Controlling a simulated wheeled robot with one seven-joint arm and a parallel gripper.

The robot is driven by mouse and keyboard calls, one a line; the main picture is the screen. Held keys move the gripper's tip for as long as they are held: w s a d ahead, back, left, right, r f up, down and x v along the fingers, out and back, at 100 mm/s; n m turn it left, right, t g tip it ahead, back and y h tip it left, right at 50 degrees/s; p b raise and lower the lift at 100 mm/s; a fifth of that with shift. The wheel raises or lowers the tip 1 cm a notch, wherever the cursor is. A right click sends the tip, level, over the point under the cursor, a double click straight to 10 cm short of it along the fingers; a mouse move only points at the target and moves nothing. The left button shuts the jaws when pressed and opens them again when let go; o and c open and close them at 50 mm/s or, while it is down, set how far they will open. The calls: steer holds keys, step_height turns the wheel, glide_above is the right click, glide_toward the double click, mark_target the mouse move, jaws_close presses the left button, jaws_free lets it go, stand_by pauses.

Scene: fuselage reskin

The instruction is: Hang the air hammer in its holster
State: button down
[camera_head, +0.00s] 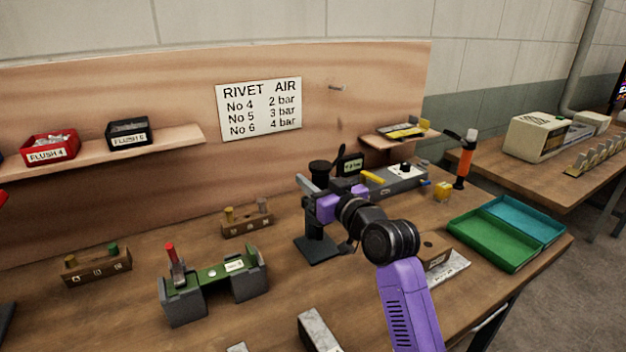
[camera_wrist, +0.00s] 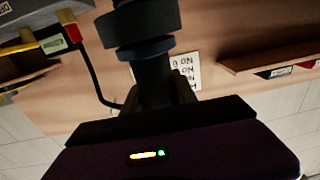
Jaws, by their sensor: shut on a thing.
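My gripper (camera_head: 318,192), at the end of my purple arm, is shut on a dark upright cylinder, which I take to be the air hammer (camera_head: 320,167). Its round black top shows above the jaws. In the wrist view the black cylinder (camera_wrist: 150,25) has a blue-grey ring and stands between the jaws (camera_wrist: 155,105). Directly below the gripper in the head view is a black stand on a flat square base (camera_head: 318,250), possibly the holster. My gripper hides where the two meet, so I cannot tell whether the tool is seated.
A grey control box (camera_head: 395,182) is close behind, right of the gripper. An orange-handled tool (camera_head: 463,162) stands farther right. Green and teal trays (camera_head: 497,240) lie at the right edge. A green fixture (camera_head: 215,280) and small wooden blocks (camera_head: 247,221) are left. A dark cable (camera_wrist: 95,85) hangs left of the cylinder.

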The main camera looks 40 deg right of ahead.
steer(key=c, duration=1)
jaws_free()
steer(key=shift+r, duration=0.15)
steer(key=shift+o, duration=0.5)
steer(key=shift+f, duration=0.25)
steer(key=b+v, duration=0.1)
steer(key=v, duration=0.7)
steer(key=shift+r, duration=0.15)
